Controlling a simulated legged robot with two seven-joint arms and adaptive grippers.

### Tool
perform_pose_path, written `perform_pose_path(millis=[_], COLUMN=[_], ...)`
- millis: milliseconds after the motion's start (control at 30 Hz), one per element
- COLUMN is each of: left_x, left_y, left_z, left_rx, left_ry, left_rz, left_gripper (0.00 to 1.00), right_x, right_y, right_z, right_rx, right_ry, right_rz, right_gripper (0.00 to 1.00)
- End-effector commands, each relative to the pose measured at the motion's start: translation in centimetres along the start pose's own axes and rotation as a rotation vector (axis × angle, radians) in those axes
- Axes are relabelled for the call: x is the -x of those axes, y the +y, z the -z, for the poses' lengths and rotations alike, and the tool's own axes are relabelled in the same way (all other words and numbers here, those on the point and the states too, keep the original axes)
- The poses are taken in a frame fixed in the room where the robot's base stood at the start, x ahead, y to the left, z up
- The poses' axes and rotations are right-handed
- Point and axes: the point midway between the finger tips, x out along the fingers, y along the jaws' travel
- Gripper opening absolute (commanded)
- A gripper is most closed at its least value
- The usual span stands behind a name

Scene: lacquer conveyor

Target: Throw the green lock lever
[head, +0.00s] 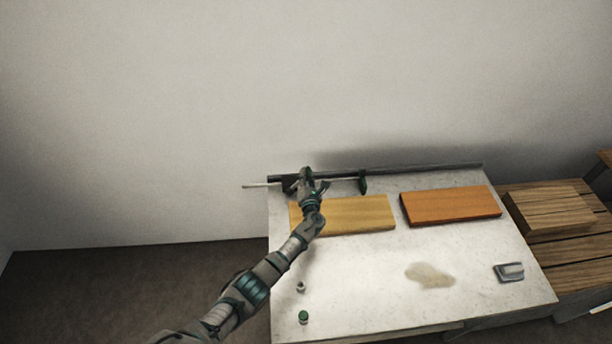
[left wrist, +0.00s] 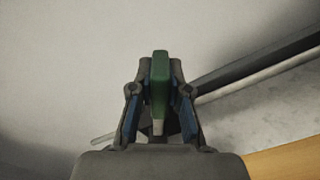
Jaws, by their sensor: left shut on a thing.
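The green lock lever (left wrist: 160,82) stands between the two fingers of my left gripper (left wrist: 160,95) in the left wrist view, with a pale tip at its lower end. My left gripper (head: 306,178) is shut on it at the left end of the dark rail along the table's back edge. In the head view the gripper hides most of the lever. My right gripper is in neither view.
The dark rail (head: 425,168) runs along the back of the pale table (head: 365,255), with a dark green bracket (head: 362,182) on it. A yellow board (head: 360,213) and an orange board (head: 450,205) lie in front. A metal block (head: 509,272) lies at the right. Wooden planks (head: 548,205) stand beyond.

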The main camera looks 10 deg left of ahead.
Motion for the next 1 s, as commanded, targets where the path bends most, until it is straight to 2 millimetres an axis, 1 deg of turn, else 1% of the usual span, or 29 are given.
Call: perform_pose_path(millis=[33, 133, 167, 200, 233, 533, 667, 767, 867, 1000], left_x=[0.0, 0.0, 0.0, 0.0, 0.0, 0.1, 0.7, 1.9, 3.4, 6.4], left_y=[-0.1, -0.1, -0.1, -0.1, -0.1, -0.1, -0.2, -0.3, -0.2, -0.3], left_z=[-0.4, -0.4, -0.4, -0.4, -0.4, -0.2, -0.1, 0.0, 0.0, 0.0], left_rx=[0.0, 0.001, 0.001, 0.001, 0.001, 0.002, 0.004, 0.004, 0.005, 0.004], left_ry=[-0.006, -0.007, -0.007, -0.007, -0.006, -0.003, -0.003, -0.003, -0.002, -0.002], left_rz=[0.003, 0.004, 0.005, 0.005, 0.005, 0.004, 0.005, 0.006, 0.005, 0.006], left_gripper=[0.0, 0.0, 0.24, 0.34, 0.41, 0.42, 0.42, 0.42, 0.42, 0.42], right_x=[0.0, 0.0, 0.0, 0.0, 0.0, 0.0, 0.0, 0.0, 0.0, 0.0], right_y=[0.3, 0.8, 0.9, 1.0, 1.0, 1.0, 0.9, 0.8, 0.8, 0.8], right_z=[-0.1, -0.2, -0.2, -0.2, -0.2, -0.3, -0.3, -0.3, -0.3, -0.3], right_rx=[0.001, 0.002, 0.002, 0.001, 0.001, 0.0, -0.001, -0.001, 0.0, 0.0], right_ry=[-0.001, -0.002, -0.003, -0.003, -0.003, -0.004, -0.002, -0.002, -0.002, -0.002], right_rz=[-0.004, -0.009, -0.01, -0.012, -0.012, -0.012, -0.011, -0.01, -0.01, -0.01], right_gripper=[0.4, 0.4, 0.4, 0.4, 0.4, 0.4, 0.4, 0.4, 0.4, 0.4])
